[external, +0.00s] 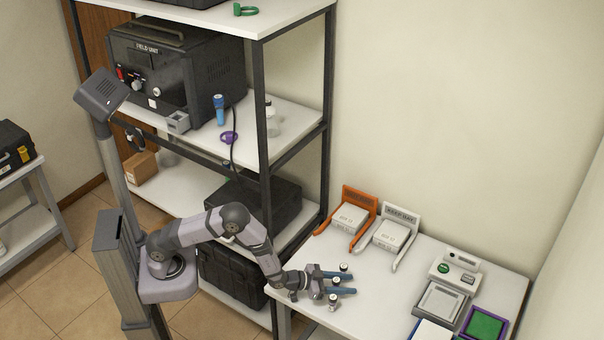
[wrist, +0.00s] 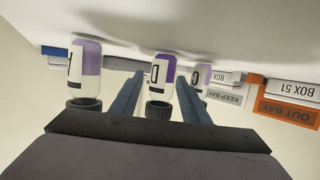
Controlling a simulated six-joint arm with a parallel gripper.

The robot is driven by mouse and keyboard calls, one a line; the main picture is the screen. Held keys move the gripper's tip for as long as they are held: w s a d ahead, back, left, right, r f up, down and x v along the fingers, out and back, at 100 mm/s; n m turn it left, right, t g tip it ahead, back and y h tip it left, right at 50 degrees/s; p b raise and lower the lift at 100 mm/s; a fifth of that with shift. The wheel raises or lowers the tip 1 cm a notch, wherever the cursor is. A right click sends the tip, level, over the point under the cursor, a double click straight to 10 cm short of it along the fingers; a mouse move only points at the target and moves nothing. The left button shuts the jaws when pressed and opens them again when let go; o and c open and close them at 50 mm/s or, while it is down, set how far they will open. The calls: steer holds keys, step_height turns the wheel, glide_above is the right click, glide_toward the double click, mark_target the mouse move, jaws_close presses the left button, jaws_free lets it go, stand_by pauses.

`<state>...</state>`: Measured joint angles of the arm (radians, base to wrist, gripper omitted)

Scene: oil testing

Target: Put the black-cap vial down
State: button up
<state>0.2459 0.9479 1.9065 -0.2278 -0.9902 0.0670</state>
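My gripper (external: 346,283) is low over the right-hand table, its two blue fingers pointing right. In the wrist view, which appears upside down, a black-cap vial (wrist: 161,72) with a purple and white label marked D is between the fingers (wrist: 158,92). Narrow gaps show on both sides of its cap, so the fingers look open around it. It appears upright with its base at the table surface; exact contact is unclear. A second black-cap vial (wrist: 86,58) stands outside the left finger. A third (wrist: 197,74) is partly hidden behind the right finger.
An orange OUT BAY (external: 360,203) and a white KEEP BAY (external: 404,219), each with a box, stand at the table's back. A device (external: 455,268), a grey tray (external: 440,302) and a green-topped purple tray (external: 485,326) are at right. A shelf rack (external: 262,150) stands behind my arm.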

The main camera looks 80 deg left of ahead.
steer(key=shift+r, duration=0.2)
step_height(320, 180, up, 3)
steer(key=b, duration=0.2)
glide_above(303, 292)
steer(key=w+d, duration=0.2)
steer(key=w, duration=0.1)
steer(key=shift+w+r, duration=0.2)
